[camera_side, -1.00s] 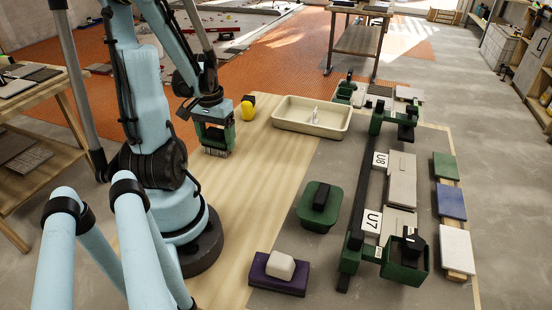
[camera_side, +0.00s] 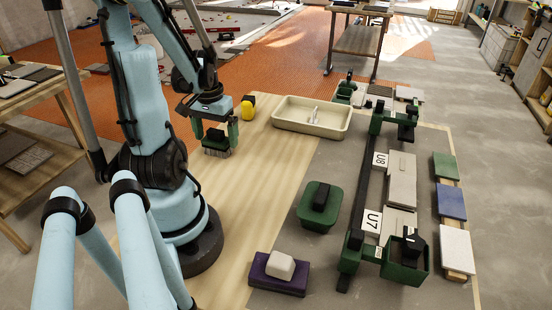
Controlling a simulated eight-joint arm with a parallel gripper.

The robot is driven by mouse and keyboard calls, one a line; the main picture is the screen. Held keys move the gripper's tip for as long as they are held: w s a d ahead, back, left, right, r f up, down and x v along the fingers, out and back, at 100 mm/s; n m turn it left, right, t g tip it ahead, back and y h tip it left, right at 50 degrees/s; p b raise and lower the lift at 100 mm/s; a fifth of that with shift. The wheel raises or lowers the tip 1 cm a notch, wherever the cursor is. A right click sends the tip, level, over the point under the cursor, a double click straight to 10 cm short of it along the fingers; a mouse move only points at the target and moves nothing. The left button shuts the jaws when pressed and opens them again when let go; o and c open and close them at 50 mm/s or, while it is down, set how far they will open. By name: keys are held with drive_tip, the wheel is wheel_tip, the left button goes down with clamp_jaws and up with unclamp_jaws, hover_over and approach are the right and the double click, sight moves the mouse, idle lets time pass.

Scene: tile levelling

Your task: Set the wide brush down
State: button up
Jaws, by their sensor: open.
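My gripper (camera_side: 215,133) is at the left of the wooden board, pointing down, with its two green fingers apart. The wide brush (camera_side: 216,147), with a dark green body and pale bristles pointing down, is between and just below the fingertips. It appears to stand upright on its bristles on the wooden board (camera_side: 235,215). Whether the fingers still touch the brush is too small to tell.
A yellow object (camera_side: 248,110) stands close to the right of my gripper. A cream tray (camera_side: 312,116) lies further right. A green lidded tub (camera_side: 320,207), a purple block (camera_side: 279,273) and a green rail frame (camera_side: 362,210) are to the right. The middle board is clear.

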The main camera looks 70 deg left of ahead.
sight(215, 131)
wheel_tip(215, 131, up, 11)
drive_tip(key=w+d+m+t, duration=0.3)
drive_tip(key=w+d, duration=0.4)
drive_tip(key=d, duration=0.5)
drive_tip(key=w+d+m+t, duration=0.4)
drive_tip(key=w+d+m, duration=0.2)
drive_tip(key=d, duration=0.7)
drive_tip(key=shift+w+d+f, duration=0.15)
drive_tip(key=shift+w+d, duration=0.15)
drive_tip(key=shift+w, duration=0.65)
